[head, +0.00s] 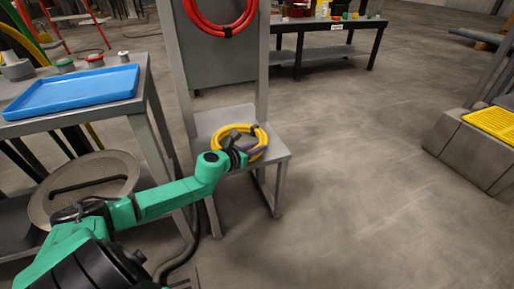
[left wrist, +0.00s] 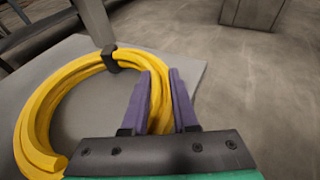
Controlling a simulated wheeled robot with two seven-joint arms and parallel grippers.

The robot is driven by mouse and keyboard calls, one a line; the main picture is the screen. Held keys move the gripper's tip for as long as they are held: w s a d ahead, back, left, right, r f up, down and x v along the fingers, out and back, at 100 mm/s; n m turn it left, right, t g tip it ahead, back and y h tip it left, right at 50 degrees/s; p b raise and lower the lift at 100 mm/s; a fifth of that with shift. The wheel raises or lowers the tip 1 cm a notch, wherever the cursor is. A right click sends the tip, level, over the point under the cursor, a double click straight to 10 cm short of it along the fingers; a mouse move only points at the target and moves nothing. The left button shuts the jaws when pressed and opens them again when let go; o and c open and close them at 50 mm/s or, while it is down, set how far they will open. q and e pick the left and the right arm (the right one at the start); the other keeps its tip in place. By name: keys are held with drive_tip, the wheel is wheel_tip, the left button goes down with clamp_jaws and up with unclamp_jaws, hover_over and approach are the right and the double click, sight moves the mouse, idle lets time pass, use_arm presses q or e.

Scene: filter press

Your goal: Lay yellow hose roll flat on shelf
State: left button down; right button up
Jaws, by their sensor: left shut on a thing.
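The yellow hose roll (head: 259,136) is a coiled ring at the shelf (head: 277,153), a grey metal ledge in front of an upright panel. In the left wrist view the roll (left wrist: 45,112) appears to lie roughly flat over the shelf surface (left wrist: 187,65), with a dark band around its far side. I cannot tell whether all of it touches the shelf. My left gripper (head: 240,150) is shut on the near right side of the roll. Its purple fingers (left wrist: 160,98) stand on either side of the hose. My right gripper is not in view.
A table with a blue tray (head: 70,92) stands at the left, above a round mesh disc (head: 85,185). A red hose (head: 220,18) hangs on the panel above the shelf. A dark workbench (head: 330,25) stands behind.

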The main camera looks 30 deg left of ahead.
use_arm(q)
drive_tip(key=c, duration=0.6)
unclamp_jaws()
drive_tip(key=shift+r, duration=0.15)
drive_tip(key=shift+f, duration=0.2)
drive_tip(key=shift+s+r, duration=0.15)
drive_tip(key=shift+s, duration=0.5)
drive_tip(key=p+v, duration=0.5)
drive_tip(key=v, duration=0.8)
drive_tip(key=shift+r, duration=0.25)
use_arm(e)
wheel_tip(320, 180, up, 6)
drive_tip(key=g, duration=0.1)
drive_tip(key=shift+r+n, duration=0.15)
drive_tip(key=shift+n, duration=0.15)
use_arm(q)
drive_tip(key=shift+s, duration=0.1)
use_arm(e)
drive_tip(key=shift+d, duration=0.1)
